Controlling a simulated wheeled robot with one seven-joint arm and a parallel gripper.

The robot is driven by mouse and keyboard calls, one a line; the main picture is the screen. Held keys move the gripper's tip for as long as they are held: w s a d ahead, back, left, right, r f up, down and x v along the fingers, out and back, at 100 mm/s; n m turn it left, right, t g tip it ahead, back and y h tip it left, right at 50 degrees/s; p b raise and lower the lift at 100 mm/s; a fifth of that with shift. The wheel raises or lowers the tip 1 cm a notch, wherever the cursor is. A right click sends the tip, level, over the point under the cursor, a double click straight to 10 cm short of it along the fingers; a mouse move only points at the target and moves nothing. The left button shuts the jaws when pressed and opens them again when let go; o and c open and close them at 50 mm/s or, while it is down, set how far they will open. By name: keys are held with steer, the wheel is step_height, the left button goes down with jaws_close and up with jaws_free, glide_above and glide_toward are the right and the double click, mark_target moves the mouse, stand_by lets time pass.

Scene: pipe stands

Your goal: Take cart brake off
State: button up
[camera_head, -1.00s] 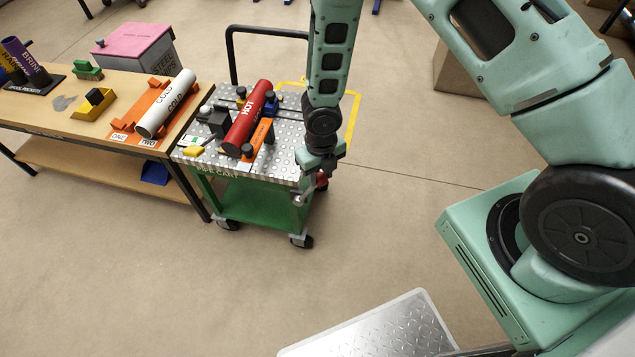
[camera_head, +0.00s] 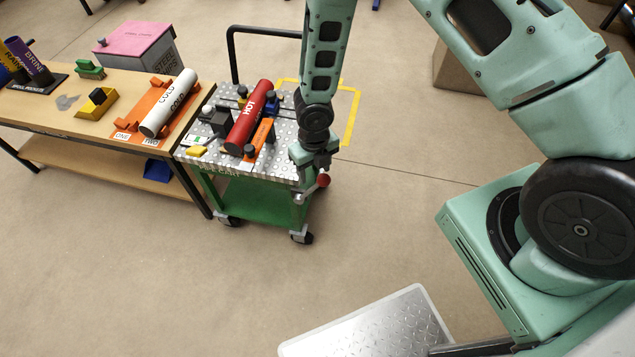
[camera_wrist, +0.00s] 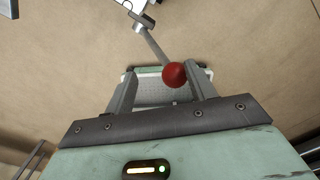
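The green pipe cart (camera_head: 262,203) stands beside the table, with a metal tread-plate top. Its brake lever has a grey rod and a red ball knob (camera_head: 323,180) sticking out at the cart's right front corner. My gripper (camera_head: 318,166) is at that corner, just above and left of the knob. In the wrist view, the red knob (camera_wrist: 174,75) shows between my two spread fingers, nearer the right one, with a gap to the left finger. The fingers (camera_wrist: 160,88) are open. Whether the knob touches the right finger cannot be told.
A red HOT pipe (camera_head: 249,115) lies on the cart among clamps and blocks. The wooden table (camera_head: 60,121) to the left holds a white COLD pipe (camera_head: 169,104) on an orange stand. A pink-topped box (camera_head: 134,45) stands behind. The floor in front is clear.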

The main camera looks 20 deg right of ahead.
steer(key=shift+r+p, duration=2.6)
steer(key=shift+r, duration=0.35)
steer(key=shift+r, duration=0.1)
steer(key=s+a+r+m, duration=0.2)
steer(key=r+m, duration=0.5)
steer(key=r, duration=0.2)
steer(key=s+a+r+m, duration=0.2)
steer(key=r+m, duration=0.4)
steer(key=r, duration=0.4)
steer(key=s+r+m, duration=1.3)
steer(key=s+m, duration=0.4)
steer(key=shift+s+y, duration=0.3)
steer(key=shift+s, duration=0.1)
steer(key=shift+r, duration=0.1)
